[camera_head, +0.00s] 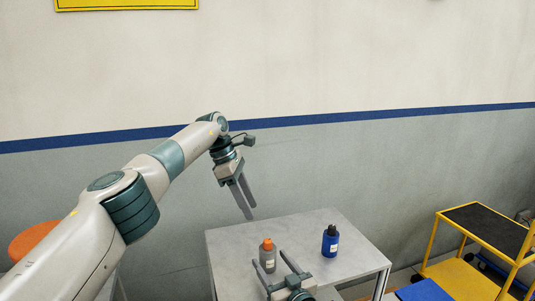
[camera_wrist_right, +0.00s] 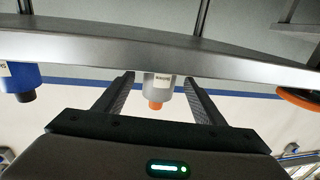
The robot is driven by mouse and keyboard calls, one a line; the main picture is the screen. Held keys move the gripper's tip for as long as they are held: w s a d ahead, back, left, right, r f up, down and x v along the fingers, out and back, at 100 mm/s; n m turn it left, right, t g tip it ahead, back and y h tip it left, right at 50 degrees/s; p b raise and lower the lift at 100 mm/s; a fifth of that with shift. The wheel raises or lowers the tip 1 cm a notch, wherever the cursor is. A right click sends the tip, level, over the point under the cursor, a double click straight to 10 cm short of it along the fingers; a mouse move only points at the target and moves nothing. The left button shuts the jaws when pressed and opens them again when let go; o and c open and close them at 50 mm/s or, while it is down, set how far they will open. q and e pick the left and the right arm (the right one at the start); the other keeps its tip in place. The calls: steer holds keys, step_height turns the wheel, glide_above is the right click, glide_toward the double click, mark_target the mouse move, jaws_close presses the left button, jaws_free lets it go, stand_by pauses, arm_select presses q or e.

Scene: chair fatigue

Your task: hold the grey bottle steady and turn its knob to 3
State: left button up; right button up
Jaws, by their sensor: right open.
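The grey bottle (camera_head: 267,262) stands upright on the grey table, with an orange knob (camera_head: 267,243) on top. In the right wrist view, which is upside down, the bottle (camera_wrist_right: 158,84) and its knob (camera_wrist_right: 155,105) show between my fingers. My right gripper (camera_head: 270,258) is open at the table's front, its fingertips on either side of the bottle. I see no clear contact. My left gripper (camera_head: 251,213) hangs above and behind the table's far left edge, pointing down, apart from the bottle. Its fingers look close together from this angle. The number on the knob is too small to read.
A blue bottle (camera_head: 330,243) with a dark cap stands on the table (camera_head: 295,225), right of the grey bottle. A yellow cart (camera_head: 487,235) is at the right. An orange round seat (camera_head: 35,240) is at the left. The table's back is clear.

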steer(key=v, duration=0.8)
steer(key=shift+s, duration=0.25)
